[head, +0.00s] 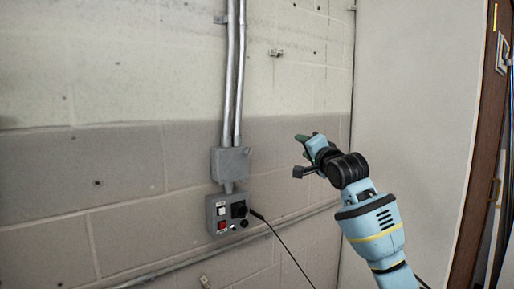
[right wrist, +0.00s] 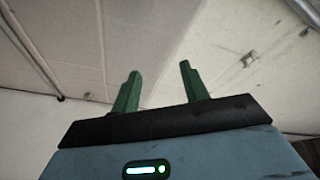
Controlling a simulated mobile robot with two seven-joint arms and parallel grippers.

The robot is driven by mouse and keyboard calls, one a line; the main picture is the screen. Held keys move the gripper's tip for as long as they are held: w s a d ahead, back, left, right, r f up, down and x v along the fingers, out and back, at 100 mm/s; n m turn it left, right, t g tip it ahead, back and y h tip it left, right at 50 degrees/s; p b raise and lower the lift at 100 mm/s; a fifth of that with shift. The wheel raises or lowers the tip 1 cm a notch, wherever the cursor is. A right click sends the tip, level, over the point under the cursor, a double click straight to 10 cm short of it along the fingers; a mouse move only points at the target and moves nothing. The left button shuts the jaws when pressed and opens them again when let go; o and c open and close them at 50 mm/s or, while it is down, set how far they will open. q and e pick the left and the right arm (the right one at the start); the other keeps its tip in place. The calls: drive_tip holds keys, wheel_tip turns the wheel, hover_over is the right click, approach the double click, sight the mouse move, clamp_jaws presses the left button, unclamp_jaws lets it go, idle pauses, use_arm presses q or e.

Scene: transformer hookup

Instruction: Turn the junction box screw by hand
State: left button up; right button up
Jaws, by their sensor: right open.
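A grey metal junction box (head: 231,163) is fixed to the block wall in the head view, at the lower end of two vertical conduits. Its screw is too small to make out clearly. My right gripper (head: 301,138) is in the air to the right of the box, apart from it. In the right wrist view its two green fingers (right wrist: 158,85) stand apart with nothing between them. My left gripper is in neither view.
Below the box is a grey control panel (head: 228,213) with white, red and black controls and a black cable (head: 285,247) hanging from its right side. Two conduits (head: 234,75) run up the wall. A wooden door frame (head: 480,170) stands at the far right.

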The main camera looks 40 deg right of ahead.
drive_tip(key=w+a+m+y+p, duration=0.1)
drive_tip(key=a+m+y, duration=0.1)
drive_tip(key=a+m, duration=0.15)
drive_tip(key=m+t+y+p, duration=0.1)
drive_tip(key=m+y+p, duration=0.1)
drive_tip(key=m+y, duration=0.35)
approach(250, 152)
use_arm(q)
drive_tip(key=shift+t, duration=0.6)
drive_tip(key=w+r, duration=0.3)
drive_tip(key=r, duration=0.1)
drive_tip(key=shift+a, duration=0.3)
use_arm(e)
drive_tip(key=shift+w+a+h, duration=0.3)
drive_tip(key=shift+a+h, duration=0.05)
drive_tip(key=shift+h, duration=0.1)
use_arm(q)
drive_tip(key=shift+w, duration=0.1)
use_arm(e)
drive_tip(key=shift+w+d, duration=0.2)
drive_tip(key=shift+w, duration=1.7)
drive_tip(key=shift+w+d, duration=0.2)
drive_tip(key=shift+w, duration=1.75)
drive_tip(key=shift+c, duration=0.5)
clamp_jaws()
